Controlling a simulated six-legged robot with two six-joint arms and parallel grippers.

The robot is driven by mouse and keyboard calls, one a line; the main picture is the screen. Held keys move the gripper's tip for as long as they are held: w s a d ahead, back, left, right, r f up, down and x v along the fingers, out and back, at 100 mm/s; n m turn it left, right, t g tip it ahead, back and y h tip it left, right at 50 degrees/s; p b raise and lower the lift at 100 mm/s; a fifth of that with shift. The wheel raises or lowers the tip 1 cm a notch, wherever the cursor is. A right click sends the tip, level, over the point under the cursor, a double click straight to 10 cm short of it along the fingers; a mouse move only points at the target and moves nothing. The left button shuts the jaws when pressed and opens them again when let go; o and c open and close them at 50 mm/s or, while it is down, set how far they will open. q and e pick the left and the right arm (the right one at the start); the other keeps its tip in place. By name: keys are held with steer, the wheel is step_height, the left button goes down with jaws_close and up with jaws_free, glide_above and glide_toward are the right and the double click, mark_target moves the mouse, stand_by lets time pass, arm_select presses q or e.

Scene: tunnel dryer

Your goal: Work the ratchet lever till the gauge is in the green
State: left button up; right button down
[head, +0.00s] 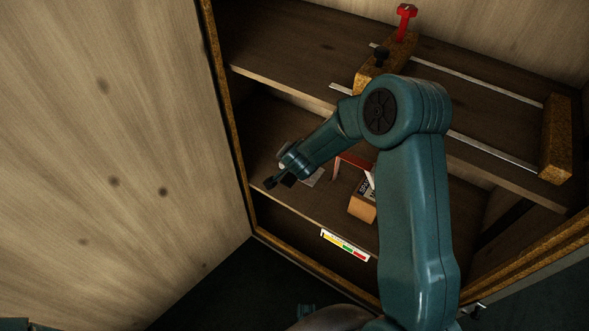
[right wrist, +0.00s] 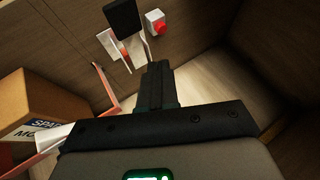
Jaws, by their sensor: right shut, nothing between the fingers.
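The lever with a black grip (right wrist: 122,17) stands on a pale plate (right wrist: 108,46) ahead of my right gripper in the right wrist view. My right gripper (right wrist: 158,72) is shut and empty, its tips just short of the lever and seemingly apart from it. In the head view my right gripper (head: 280,181) is over the lower shelf, where it largely hides the lever. The gauge strip (head: 345,245), with yellow, green and red bands, is on the lower shelf's front edge. Its pointer is too small to read. My left gripper is not in view.
A white box with a red button (right wrist: 156,24) is right of the lever. A cardboard box (head: 362,207) and a red-and-white frame (head: 350,162) stand beside my right forearm. The upper shelf (head: 290,78) overhangs. A wooden panel (head: 110,130) closes off the left.

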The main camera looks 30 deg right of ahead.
steer(key=shift+m+h, duration=0.4)
steer(key=shift+m, duration=0.4)
steer(key=d+r, duration=0.1)
steer(key=w+d+r, duration=0.1)
steer(key=r, duration=0.1)
steer(key=shift+w+d+r, duration=0.1)
steer(key=shift+w+d, duration=0.1)
steer(key=shift+d, duration=0.1)
steer(key=f+b, duration=0.8)
steer(key=shift+s+a, duration=0.1)
steer(key=shift+a, duration=0.2)
steer(key=shift+f+b, duration=0.35)
steer(key=shift+f, duration=0.05)
stand_by(0.6)
steer(key=shift+f, duration=0.45)
